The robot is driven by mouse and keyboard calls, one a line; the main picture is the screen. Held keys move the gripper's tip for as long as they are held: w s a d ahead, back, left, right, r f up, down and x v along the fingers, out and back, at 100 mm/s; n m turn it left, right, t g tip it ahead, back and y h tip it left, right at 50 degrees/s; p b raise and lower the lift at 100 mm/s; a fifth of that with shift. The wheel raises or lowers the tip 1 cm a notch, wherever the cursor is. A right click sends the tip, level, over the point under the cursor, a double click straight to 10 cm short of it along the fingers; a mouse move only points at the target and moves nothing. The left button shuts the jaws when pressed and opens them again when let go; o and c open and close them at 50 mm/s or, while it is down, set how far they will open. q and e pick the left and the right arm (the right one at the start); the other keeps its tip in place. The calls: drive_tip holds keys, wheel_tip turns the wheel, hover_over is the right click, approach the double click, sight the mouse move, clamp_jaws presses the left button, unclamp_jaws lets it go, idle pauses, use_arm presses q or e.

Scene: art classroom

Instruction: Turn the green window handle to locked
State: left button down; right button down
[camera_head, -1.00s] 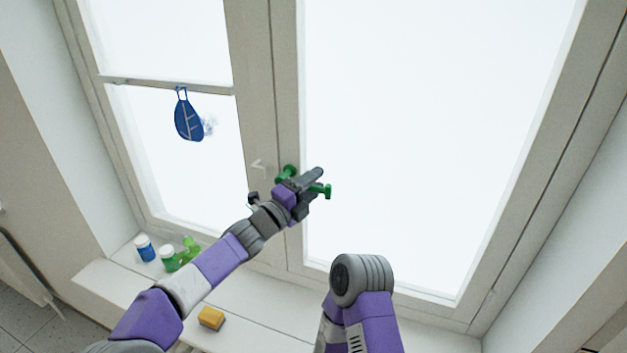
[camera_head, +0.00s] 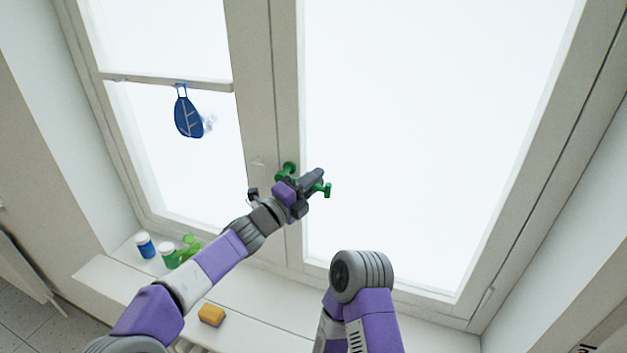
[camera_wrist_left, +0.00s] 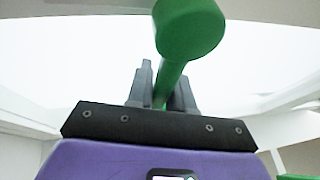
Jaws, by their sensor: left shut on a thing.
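The green window handle is on the window frame near the middle of the head view. Its round base (camera_head: 287,169) shows left of my gripper and its free end (camera_head: 326,189) sticks out to the right. The handle points roughly sideways, to the right and slightly down. My left gripper (camera_head: 312,180) is shut on the handle and hides its middle. In the left wrist view the green handle (camera_wrist_left: 190,28) runs between the gripper's two dark fingers (camera_wrist_left: 163,90). My right arm shows at the lower middle, but its gripper is out of view.
A blue leaf-shaped ornament (camera_head: 187,117) hangs at the left pane. On the sill stand a blue-lidded jar (camera_head: 145,246), a green-lidded jar (camera_head: 168,255) and a light green item (camera_head: 189,247). A yellow sponge-like block (camera_head: 211,315) lies nearer. The sill right of it is clear.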

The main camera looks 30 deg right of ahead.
use_arm(q)
drive_tip(key=shift+w+a+f+m+g+y+p, duration=0.2)
drive_tip(key=shift+f+m+y, duration=0.25)
drive_tip(key=shift+f+m, duration=0.45)
drive_tip(key=shift+w+a+f+m+g+y+p, duration=0.15)
drive_tip(key=shift+f+m+y, duration=0.3)
drive_tip(key=shift+m, duration=0.8)
drive_tip(key=shift+w+a+f+m+g+y+p, duration=0.1)
drive_tip(key=shift+f+m+g+y+p, duration=0.25)
drive_tip(key=shift+f+m, duration=0.55)
drive_tip(key=shift+r, duration=0.15)
drive_tip(key=c, duration=1.1)
unclamp_jaws()
drive_tip(key=b+v, duration=0.2)
drive_tip(key=v, duration=0.5)
drive_tip(key=shift+s+a+b, duration=0.15)
drive_tip(key=shift+a+b, duration=0.1)
drive_tip(key=shift+b, duration=0.05)
